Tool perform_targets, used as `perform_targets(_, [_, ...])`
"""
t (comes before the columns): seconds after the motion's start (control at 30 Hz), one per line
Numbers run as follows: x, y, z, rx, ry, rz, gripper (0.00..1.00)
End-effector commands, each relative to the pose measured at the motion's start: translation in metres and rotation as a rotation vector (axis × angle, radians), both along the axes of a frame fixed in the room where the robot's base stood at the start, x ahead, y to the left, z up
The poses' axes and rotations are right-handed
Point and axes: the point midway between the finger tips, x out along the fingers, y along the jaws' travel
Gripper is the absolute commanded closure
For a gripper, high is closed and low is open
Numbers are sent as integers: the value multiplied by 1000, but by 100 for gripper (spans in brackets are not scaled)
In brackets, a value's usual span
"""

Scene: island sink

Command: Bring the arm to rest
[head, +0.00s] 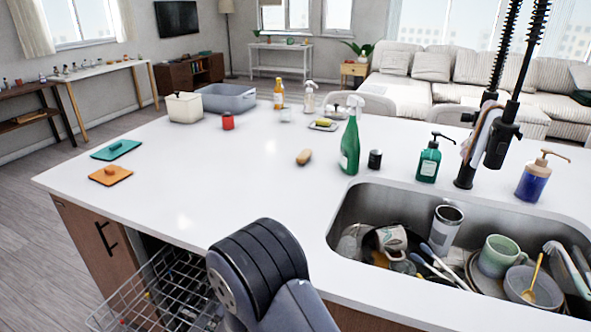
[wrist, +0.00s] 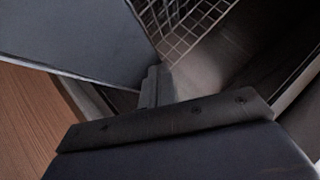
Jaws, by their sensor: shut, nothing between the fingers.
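My gripper (wrist: 155,86) shows in the wrist view, with its narrow fingers together and nothing between them. It is low beside the island, close to a wire rack (wrist: 180,28). In the head view my dark arm (head: 262,275) is folded at the bottom centre, in front of the counter edge. The gripper itself is hidden there, below or behind the arm.
The wire rack (head: 165,295) is pulled out of the island, left of my arm. The white countertop (head: 215,185) is clear near the arm. The sink (head: 345,215) at right holds several dishes. A green spray bottle (head: 350,145) stands behind it.

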Motion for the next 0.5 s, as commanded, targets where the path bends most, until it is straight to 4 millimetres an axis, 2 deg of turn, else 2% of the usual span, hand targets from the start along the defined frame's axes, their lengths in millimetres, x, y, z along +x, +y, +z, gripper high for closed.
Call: perform_targets(0.5, [0, -2, 3, 33, -13, -1, 100])
